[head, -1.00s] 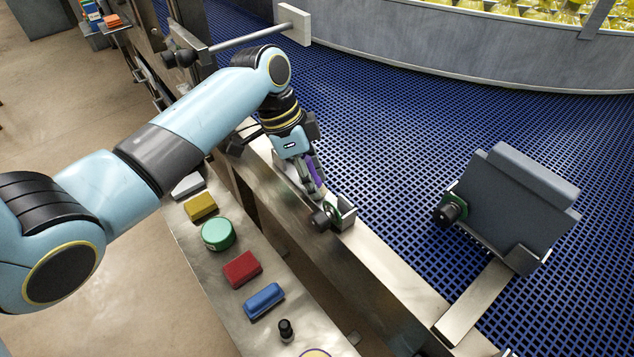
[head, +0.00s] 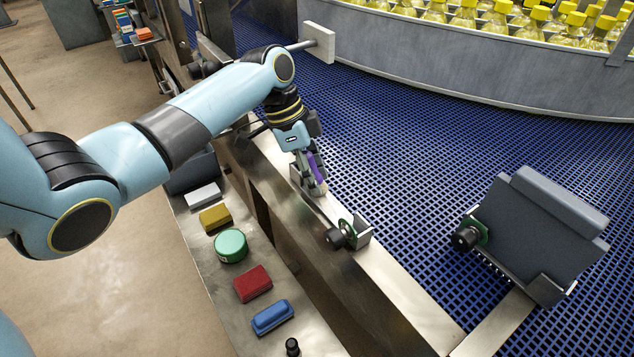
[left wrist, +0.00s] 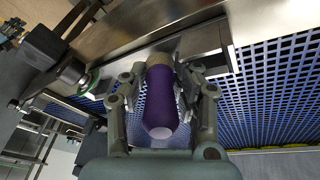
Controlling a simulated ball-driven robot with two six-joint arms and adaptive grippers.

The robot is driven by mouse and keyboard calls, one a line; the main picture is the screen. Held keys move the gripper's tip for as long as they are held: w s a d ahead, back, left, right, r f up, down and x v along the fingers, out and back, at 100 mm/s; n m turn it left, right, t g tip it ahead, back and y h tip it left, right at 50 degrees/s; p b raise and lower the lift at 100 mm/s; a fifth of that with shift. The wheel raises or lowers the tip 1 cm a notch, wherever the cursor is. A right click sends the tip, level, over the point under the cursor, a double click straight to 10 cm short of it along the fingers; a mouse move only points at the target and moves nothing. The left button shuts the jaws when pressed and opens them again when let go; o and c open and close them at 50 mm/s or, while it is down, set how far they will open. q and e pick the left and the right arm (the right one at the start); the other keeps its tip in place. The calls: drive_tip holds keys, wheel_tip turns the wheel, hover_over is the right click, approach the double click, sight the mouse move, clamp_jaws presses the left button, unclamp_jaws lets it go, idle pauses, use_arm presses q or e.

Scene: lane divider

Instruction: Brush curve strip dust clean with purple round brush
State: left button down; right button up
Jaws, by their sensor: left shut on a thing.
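My left gripper (head: 312,178) is shut on the purple round brush (head: 317,166), which points down at the metal rail beside the blue conveyor belt. In the left wrist view the brush (left wrist: 162,98) stands between the two fingers (left wrist: 162,105), its purple handle toward the camera. The metal rail (head: 385,283) runs along the belt's near edge. I cannot make out dust or the curve strip for certain. My right gripper is not in view.
A small bracket with a black knob (head: 341,235) stands on the rail just ahead of the brush. A grey hinged plate (head: 545,235) stands over the belt (head: 420,160) at right. A metal shelf holds a green round tin (head: 231,245), a red block (head: 253,284) and a blue block (head: 272,317).

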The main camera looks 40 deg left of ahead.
use_arm(q)
drive_tip(key=shift+a+f, duration=0.15)
drive_tip(key=shift+a, duration=0.4)
drive_tip(key=shift+r+p, duration=0.25)
drive_tip(key=shift+p, duration=0.1)
drive_tip(key=shift+s+d+f+p, duration=0.1)
drive_tip(key=shift+s+d+p, duration=0.15)
drive_tip(key=shift+d+p, duration=0.3)
drive_tip(key=shift+s+d, duration=0.3)
drive_tip(key=shift+d, duration=0.05)
drive_tip(key=shift+s+d, duration=0.1)
drive_tip(key=shift+d, duration=0.1)
drive_tip(key=shift+s+d, duration=0.2)
drive_tip(key=shift+d, duration=0.5)
drive_tip(key=shift+s+d, duration=0.1)
drive_tip(key=shift+d, duration=0.55)
drive_tip(key=shift+s+d, duration=0.2)
drive_tip(key=shift+d, duration=0.35)
drive_tip(key=shift+s+d, duration=0.15)
drive_tip(key=shift+d, duration=0.4)
drive_tip(key=shift+s+d, duration=0.15)
drive_tip(key=shift+d, duration=0.35)
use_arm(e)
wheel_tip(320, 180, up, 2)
